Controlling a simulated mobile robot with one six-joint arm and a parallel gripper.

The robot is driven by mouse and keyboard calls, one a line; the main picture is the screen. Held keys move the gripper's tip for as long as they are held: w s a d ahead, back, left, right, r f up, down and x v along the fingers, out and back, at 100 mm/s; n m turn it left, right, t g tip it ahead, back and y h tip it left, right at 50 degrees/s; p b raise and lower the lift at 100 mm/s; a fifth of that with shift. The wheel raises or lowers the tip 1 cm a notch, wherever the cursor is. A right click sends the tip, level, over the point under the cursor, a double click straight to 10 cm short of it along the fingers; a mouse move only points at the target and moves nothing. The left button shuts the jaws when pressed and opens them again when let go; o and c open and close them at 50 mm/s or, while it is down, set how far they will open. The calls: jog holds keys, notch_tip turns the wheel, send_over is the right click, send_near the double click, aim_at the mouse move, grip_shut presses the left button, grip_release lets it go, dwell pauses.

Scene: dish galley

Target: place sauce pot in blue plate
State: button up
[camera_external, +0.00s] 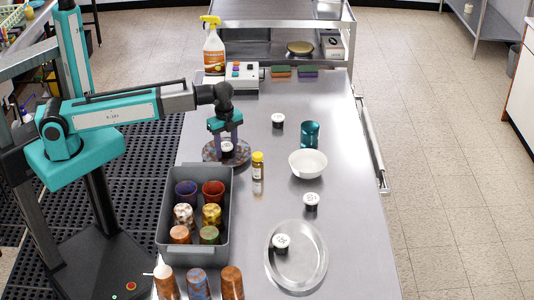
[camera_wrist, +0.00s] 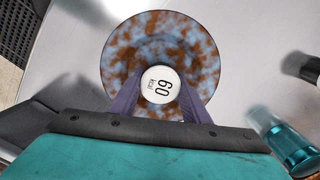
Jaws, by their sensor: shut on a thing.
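The sauce pot (camera_external: 227,149) is a small dark pot with a white lid. In the wrist view its lid (camera_wrist: 160,85) reads "60 kcal". My gripper (camera_external: 227,142) is shut on it, with a purple finger on each side of the lid in the wrist view (camera_wrist: 160,98). The blue plate (camera_external: 243,153) is round and mottled blue and rusty brown. In the wrist view the plate (camera_wrist: 125,52) lies under the pot, which appears inside its rim, a little below its middle. I cannot tell whether the pot's base touches the plate.
A yellow-capped bottle (camera_external: 258,168) stands close right of the plate. A grey bin (camera_external: 163,215) of cups is in front. A white bowl (camera_external: 307,166), a teal cup (camera_external: 310,134) and a similar pot (camera_external: 278,121) stand further right. An oval metal tray (camera_external: 310,270) holds another pot.

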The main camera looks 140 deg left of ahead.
aim_at(226, 146)
jog(key=shift+f, duration=0.1)
jog(key=o, duration=1)
jog(key=shift+o, duration=0.2)
jog(key=shift+r, duration=0.25)
notch_tip(226, 146, up, 12)
jog(key=b, duration=0.2)
jog(key=shift+f, duration=0.1)
dwell(0.8)
